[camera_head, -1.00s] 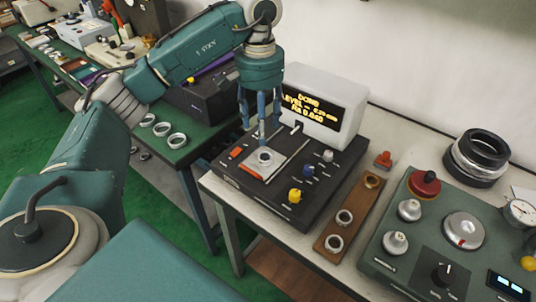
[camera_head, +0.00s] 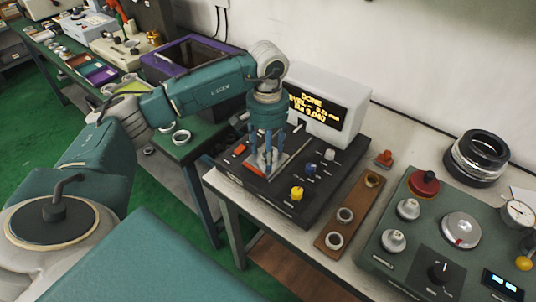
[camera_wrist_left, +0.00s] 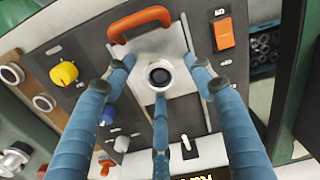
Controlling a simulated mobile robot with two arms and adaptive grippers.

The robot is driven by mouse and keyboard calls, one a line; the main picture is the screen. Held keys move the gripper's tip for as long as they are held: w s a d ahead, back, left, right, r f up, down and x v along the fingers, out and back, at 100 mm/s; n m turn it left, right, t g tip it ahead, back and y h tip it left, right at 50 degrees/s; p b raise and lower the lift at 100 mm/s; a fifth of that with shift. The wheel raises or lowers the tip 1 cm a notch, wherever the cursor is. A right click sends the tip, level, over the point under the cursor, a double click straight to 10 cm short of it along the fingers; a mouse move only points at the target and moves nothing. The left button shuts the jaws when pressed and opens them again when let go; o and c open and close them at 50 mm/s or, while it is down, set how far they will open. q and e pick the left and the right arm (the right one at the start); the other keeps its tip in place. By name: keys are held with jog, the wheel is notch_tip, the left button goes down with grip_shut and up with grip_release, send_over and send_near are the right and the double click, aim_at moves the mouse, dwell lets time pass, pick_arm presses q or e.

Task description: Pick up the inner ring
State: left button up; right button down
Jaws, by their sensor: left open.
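The inner ring, a small steel ring with a dark bore (camera_wrist_left: 160,74), sits on the pale plate (camera_wrist_left: 174,108) of the black measuring device in the left wrist view. My left gripper (camera_wrist_left: 160,85) is open, with its three blue fingers spread around the ring and apart from it. In the head view my left gripper (camera_head: 268,162) points down over the device, and its fingers largely hide the ring. The device's screen (camera_head: 316,105) reads DONE. My right gripper is not in view.
A brown wooden holder (camera_head: 354,208) with rings stands right of the device. A green control box (camera_head: 408,262) with knobs is farther right. A yellow knob (camera_head: 297,194) and an orange handle (camera_wrist_left: 140,22) are close to the fingers. Another ring (camera_head: 181,137) lies on the green table.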

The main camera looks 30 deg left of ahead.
pick_arm(q)
jog(key=c, duration=1.3)
jog(key=shift+o, duration=0.2)
jog(key=shift+r, duration=0.15)
notch_tip(320, 180, up, 25)
jog(key=p, duration=0.5)
jog(key=shift+p, duration=0.3)
